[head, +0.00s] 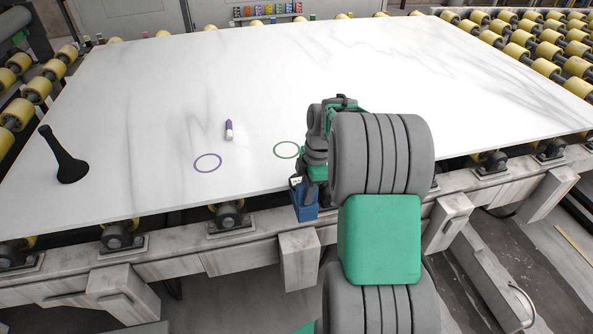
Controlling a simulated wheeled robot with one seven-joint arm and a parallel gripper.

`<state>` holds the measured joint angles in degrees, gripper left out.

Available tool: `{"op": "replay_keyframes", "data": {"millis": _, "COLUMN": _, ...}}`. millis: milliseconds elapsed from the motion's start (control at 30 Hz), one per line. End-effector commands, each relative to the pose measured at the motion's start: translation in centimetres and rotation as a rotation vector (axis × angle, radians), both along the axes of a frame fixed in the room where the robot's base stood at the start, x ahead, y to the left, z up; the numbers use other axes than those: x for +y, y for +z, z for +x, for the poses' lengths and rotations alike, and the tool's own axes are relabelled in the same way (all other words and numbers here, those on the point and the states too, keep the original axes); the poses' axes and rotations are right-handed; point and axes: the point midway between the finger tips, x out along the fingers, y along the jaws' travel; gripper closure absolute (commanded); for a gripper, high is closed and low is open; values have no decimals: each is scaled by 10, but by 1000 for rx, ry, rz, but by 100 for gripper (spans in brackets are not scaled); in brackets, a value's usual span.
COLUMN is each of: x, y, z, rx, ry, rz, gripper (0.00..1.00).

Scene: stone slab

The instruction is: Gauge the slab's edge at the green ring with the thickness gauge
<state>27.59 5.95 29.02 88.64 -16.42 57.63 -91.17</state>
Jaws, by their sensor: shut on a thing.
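The white, grey-veined stone slab (190,100) lies flat on rollers. The green ring (286,158) is marked on it near the front edge. My gripper (316,172) is just right of the ring, over the slab's front edge. It is shut on a blue block with a small white face, apparently the thickness gauge (305,207), which hangs at the edge and reaches below the slab's top. My arm hides part of the gripper and gauge. Whether the gauge straddles or touches the edge, I cannot tell.
A purple ring (207,170) is marked left of the green one. A purple-and-white marker (229,130) lies behind the rings. A black, flared-base tool (64,157) stands tilted at far left. Yellow rollers (548,68) surround the slab; a frame beam (190,265) runs along the front.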

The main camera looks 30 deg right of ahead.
Motion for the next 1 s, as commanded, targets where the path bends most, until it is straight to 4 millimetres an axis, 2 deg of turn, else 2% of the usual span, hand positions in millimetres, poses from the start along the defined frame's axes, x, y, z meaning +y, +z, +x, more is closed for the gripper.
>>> {"op": "replay_keyframes", "data": {"millis": 1000, "x": 15, "y": 1, "z": -66, "rx": -2, "ry": 0, "rz": -1, "gripper": 100}}
